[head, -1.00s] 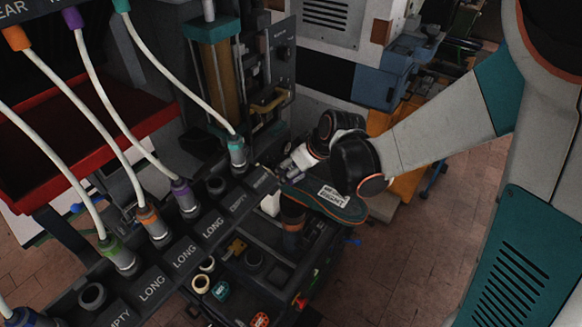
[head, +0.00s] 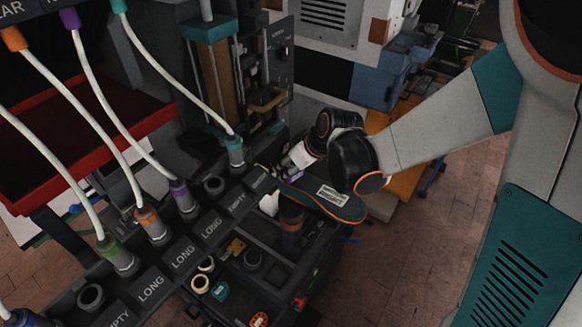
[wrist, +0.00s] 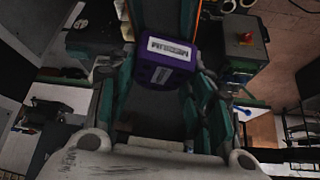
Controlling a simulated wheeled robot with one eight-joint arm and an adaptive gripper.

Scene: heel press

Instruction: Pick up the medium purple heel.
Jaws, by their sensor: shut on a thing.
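The medium purple heel (wrist: 165,62) is a purple block with a white label reading MEDIUM, seen upside down in the wrist view. It sits between the two fingers of my gripper (wrist: 168,85), which is shut on it. In the head view my gripper (head: 282,172) is beside the dark press, at the right end of the labelled rack, and the heel shows there only as a small purple patch (head: 298,174). A dark sole with an orange and teal edge (head: 325,206) lies just in front of and below my gripper.
The rack with LONG and EMPTY labels (head: 183,252) holds several cable plugs, their white cables rising left. Below it a dark tray carries several small parts, including a cream ring (head: 200,283). The press column (head: 222,75) stands behind. The brick floor at right (head: 440,255) is clear.

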